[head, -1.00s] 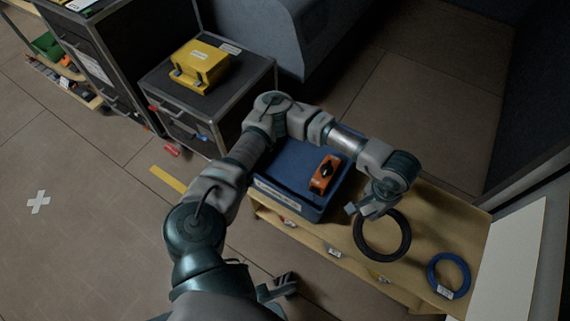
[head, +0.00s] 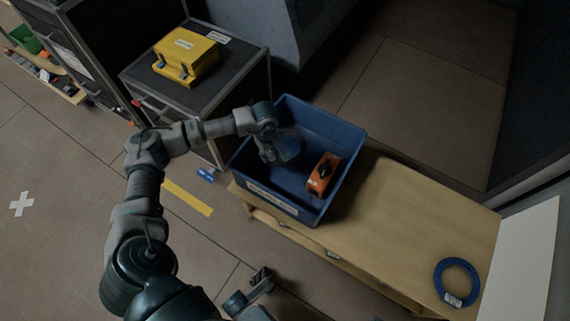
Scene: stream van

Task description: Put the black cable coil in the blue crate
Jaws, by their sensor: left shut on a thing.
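The blue crate (head: 345,192) stands open on the left end of the wooden bench. My left gripper (head: 272,156) reaches into the crate's left half from above. It is shut on the black cable coil (head: 291,150), which shows only as a faint dark shape at the gripper, inside the crate's outline. Most of the coil is hard to make out, and I cannot tell if it touches the crate floor.
An orange device (head: 323,174) with a black knob lies in the crate's right half. A blue cable coil (head: 456,282) lies at the bench's right end. The bench (head: 400,215) between is clear. A yellow case (head: 186,57) sits on a dark cabinet to the left.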

